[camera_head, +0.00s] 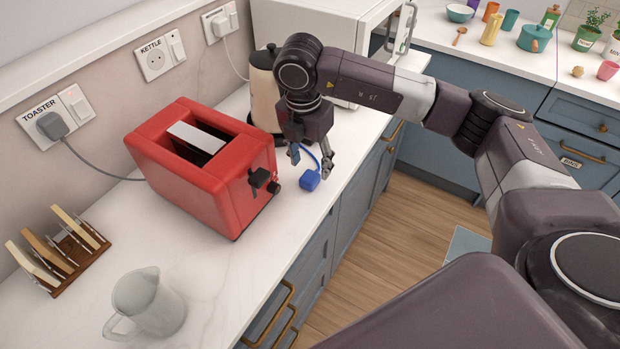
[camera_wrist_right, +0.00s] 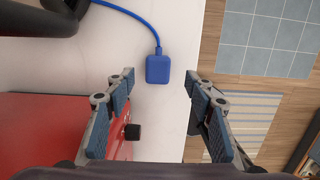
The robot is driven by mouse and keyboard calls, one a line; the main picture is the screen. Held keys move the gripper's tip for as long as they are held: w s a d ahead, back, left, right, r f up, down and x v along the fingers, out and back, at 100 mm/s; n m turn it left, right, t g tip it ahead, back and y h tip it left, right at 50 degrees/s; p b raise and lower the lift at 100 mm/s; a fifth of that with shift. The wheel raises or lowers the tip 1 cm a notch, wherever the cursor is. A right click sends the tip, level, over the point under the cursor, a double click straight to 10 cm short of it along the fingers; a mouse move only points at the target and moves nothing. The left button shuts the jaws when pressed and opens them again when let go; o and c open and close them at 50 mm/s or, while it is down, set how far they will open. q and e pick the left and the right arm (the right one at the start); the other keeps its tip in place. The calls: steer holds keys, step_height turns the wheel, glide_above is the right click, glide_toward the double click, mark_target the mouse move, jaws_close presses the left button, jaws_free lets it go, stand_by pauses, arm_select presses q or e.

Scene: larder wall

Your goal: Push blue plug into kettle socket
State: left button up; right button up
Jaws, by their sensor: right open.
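The blue plug (camera_head: 310,180) lies on the white counter near its front edge, right of the red toaster. It also shows in the right wrist view (camera_wrist_right: 158,69), with its blue cord running up and left. The kettle socket (camera_head: 155,60) is on the wall under the label KETTLE, and nothing is plugged into it. The kettle (camera_head: 263,92) stands behind the toaster, partly hidden by my right arm. My right gripper (camera_head: 311,168) is open and empty above the plug; in the right wrist view the plug lies ahead of and between its fingers (camera_wrist_right: 160,82). My left gripper is not in view.
The red toaster (camera_head: 205,170) stands close to my right gripper. Its grey plug (camera_head: 52,126) is in the toaster socket. A white microwave (camera_head: 320,22), a toast rack (camera_head: 60,250) and a glass jug (camera_head: 148,303) are also on the counter.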

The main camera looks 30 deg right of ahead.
mark_target(309, 176)
steer(key=shift+f+p, duration=0.4)
step_height(309, 176, down, 4)
steer(key=shift+w+r+p, duration=0.15)
steer(key=shift+r+p, duration=0.05)
steer(key=shift+p, duration=0.6)
steer(key=shift+f, duration=0.45)
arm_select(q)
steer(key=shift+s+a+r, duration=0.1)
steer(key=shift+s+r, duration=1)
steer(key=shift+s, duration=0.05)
arm_select(e)
steer(key=shift+w, duration=0.1)
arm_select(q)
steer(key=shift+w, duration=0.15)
arm_select(e)
steer(key=shift+c, duration=0.9)
steer(key=c, duration=1)
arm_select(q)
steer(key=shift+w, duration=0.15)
arm_select(e)
steer(key=shift+r, duration=0.1)
